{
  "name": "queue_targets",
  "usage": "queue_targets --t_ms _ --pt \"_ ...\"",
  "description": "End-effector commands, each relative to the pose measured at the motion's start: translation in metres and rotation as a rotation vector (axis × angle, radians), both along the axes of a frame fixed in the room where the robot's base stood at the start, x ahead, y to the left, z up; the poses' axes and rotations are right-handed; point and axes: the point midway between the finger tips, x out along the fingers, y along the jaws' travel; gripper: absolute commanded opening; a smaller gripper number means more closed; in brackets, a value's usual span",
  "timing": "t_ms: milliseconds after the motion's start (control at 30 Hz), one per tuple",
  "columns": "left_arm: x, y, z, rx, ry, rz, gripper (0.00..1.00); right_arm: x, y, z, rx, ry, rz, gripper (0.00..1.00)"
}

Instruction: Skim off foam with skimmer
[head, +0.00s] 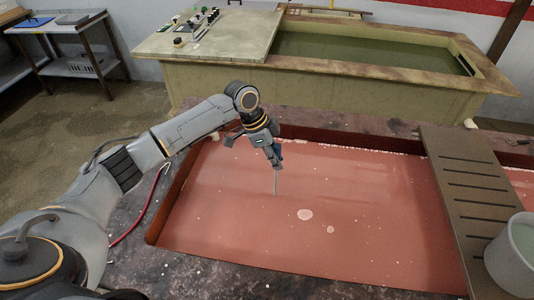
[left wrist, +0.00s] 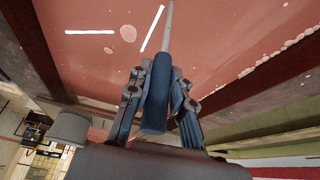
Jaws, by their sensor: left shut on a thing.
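My left gripper (head: 275,157) is over the back middle of a shallow basin of red liquid (head: 235,225). It is shut on the blue handle of the skimmer (left wrist: 157,100). The skimmer's thin pale rod (head: 276,182) points down to the red surface; whether its end is touching or under the liquid is unclear. A larger pale foam patch (head: 305,214) and a smaller one (head: 330,229) lie to the right and nearer. Small specks are scattered around. A foam patch also shows in the left wrist view (left wrist: 128,33). My right gripper is not in view.
A brown slatted board (head: 470,190) lies across the basin's right part, with a grey bucket (head: 512,255) at its near end. Behind stands a tank of green liquid (head: 370,52). A brown rim (head: 178,203) bounds the basin's left side.

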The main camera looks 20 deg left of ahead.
Motion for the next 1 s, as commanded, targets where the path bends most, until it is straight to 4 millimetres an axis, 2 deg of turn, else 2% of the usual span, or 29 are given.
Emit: queue_targets --t_ms 100,367,1000 --pt "0.003 -0.010 0.002 -0.001 -0.002 -0.001 0.00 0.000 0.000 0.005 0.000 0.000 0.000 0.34" --pt "0.004 -0.018 0.002 0.000 -0.002 -0.001 0.00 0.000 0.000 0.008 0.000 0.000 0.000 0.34" --pt "-0.001 -0.076 0.003 -0.002 0.000 -0.001 0.00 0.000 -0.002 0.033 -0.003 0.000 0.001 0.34"
